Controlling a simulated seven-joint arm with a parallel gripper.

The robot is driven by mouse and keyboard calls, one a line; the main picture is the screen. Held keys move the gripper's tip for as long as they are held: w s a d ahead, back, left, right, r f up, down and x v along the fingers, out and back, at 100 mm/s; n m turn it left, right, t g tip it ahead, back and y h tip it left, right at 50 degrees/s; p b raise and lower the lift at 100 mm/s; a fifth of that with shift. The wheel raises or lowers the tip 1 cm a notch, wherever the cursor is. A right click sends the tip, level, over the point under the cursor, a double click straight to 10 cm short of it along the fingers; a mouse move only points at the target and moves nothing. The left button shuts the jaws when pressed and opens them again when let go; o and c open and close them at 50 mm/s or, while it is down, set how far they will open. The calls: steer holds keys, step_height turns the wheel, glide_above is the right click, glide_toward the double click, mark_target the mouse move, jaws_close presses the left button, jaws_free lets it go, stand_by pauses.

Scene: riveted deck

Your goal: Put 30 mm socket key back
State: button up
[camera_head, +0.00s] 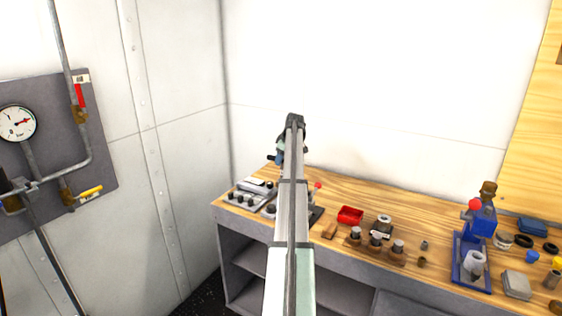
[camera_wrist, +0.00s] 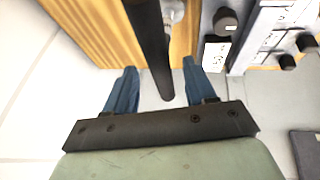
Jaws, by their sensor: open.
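My gripper (camera_wrist: 159,68) has two blue fingers standing apart in the wrist view, so it is open. A long dark bar (camera_wrist: 152,50) runs between the fingers from the top edge. I cannot tell whether it touches them, or for sure whether it is the 30 mm socket key. In the head view my gripper (camera_head: 277,156) is small and partly hidden behind my arm, above the back left of the bench. Several metal sockets stand on a wooden block (camera_head: 372,250) on the bench; their sizes cannot be read.
The wooden bench (camera_head: 410,204) carries a grey box with black knobs (camera_head: 247,196), also at upper right in the wrist view (camera_wrist: 262,38). A red tray (camera_head: 350,215), a blue press (camera_head: 472,262) and small parts stand further right. A gauge panel (camera_head: 55,150) is on the left wall.

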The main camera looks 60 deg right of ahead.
steer(key=v, duration=1)
stand_by(0.3)
